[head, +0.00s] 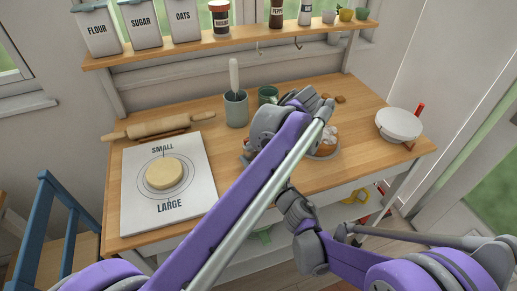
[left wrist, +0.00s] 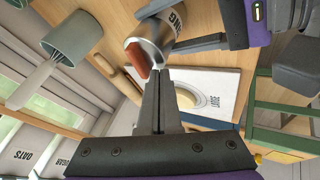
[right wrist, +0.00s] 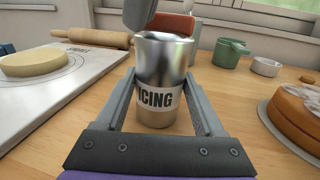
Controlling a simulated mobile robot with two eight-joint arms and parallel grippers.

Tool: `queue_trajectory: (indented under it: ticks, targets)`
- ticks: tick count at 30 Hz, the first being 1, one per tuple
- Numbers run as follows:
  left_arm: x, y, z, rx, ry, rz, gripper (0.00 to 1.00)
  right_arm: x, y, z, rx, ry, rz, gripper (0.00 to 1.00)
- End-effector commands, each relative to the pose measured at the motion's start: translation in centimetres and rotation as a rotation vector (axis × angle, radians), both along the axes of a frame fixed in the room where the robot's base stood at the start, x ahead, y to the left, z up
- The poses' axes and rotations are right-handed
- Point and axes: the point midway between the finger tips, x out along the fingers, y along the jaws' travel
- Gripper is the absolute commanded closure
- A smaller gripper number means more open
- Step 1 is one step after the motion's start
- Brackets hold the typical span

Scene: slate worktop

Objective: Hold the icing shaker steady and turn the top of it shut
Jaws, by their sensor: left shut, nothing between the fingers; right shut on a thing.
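The icing shaker (right wrist: 155,98), a silver metal can with an ICING label, stands upright on the wooden worktop in the right wrist view. My right gripper (right wrist: 160,78) is shut on its body, one finger on each side. The shaker also shows in the left wrist view (left wrist: 160,38). A terracotta-coloured piece (left wrist: 137,58) is at its top end and also shows in the right wrist view (right wrist: 172,24). My left gripper (left wrist: 160,74) is shut and empty, its tips close to that piece; I cannot tell whether they touch. My arms hide the shaker in the head view.
A dough disc (head: 164,174) lies on a white sizing mat (head: 190,203), with a rolling pin (head: 155,126) behind. A grey pot (head: 236,110), green mug (head: 268,95) and cake (right wrist: 300,110) stand near the shaker. A white bowl (head: 398,125) is far right.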

Motion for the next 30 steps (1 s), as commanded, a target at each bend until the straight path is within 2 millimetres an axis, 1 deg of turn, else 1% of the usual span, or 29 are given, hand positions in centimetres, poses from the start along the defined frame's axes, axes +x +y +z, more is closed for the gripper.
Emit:
queue_trajectory:
  ticks: [5, 16, 30]
  targets:
    - [0.57, 0.12, 0.03, 0.000, 0.000, 0.000, 1.00, 0.01, -0.03, -0.02, 0.000, 0.001, -0.001, 0.90]
    - [0.56, 0.14, 0.02, -0.002, 0.000, -0.006, 1.00, 0.01, -0.02, -0.02, 0.000, 0.001, -0.001, 0.90]
    - [0.59, 0.43, 0.00, -0.002, 0.001, -0.085, 1.00, 0.01, -0.02, -0.02, 0.000, 0.000, -0.001, 0.90]
